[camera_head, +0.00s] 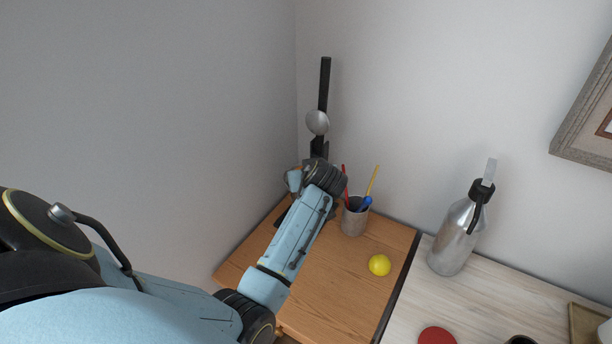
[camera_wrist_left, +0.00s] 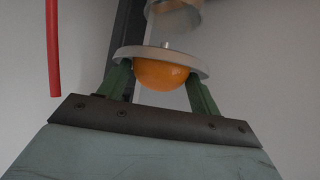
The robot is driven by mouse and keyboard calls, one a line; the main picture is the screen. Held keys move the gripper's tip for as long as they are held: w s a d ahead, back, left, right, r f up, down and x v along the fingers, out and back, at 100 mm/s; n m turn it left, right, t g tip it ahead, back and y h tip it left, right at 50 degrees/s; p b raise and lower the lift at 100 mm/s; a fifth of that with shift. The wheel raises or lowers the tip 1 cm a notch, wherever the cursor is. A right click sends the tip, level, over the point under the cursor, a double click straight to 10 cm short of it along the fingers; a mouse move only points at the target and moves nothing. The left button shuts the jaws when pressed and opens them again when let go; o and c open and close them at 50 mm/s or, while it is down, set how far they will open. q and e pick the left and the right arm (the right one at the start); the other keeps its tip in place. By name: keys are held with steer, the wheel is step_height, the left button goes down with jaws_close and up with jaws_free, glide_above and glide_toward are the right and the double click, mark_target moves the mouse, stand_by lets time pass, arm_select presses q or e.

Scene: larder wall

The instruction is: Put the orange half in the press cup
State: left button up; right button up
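The orange half (camera_wrist_left: 163,76) shows in the left wrist view, round side down, between the two green fingers of my left gripper (camera_wrist_left: 160,84). The fingers stand close against its sides and appear shut on it. A pale grey ring (camera_wrist_left: 190,60), which looks like the press cup's rim, surrounds the top of the orange half and covers the fingertips. Whether the half rests in it I cannot tell. In the head view the dark press (camera_head: 324,85) with a silver round part (camera_head: 317,122) stands in the corner; my left arm hides its lower part. My right gripper is not in view.
A metal cup (camera_head: 354,220) with red, yellow and blue utensils stands right of my left arm. A yellow ball-like fruit (camera_head: 379,265) lies on the wooden board (camera_head: 340,290). A silver bottle (camera_head: 455,243) and a red disc (camera_head: 437,336) are farther right. Walls close the corner.

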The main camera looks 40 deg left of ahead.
arm_select(q)
steer(key=shift+o, duration=0.5)
steer(key=shift+r, duration=0.25)
steer(key=v, duration=1.2)
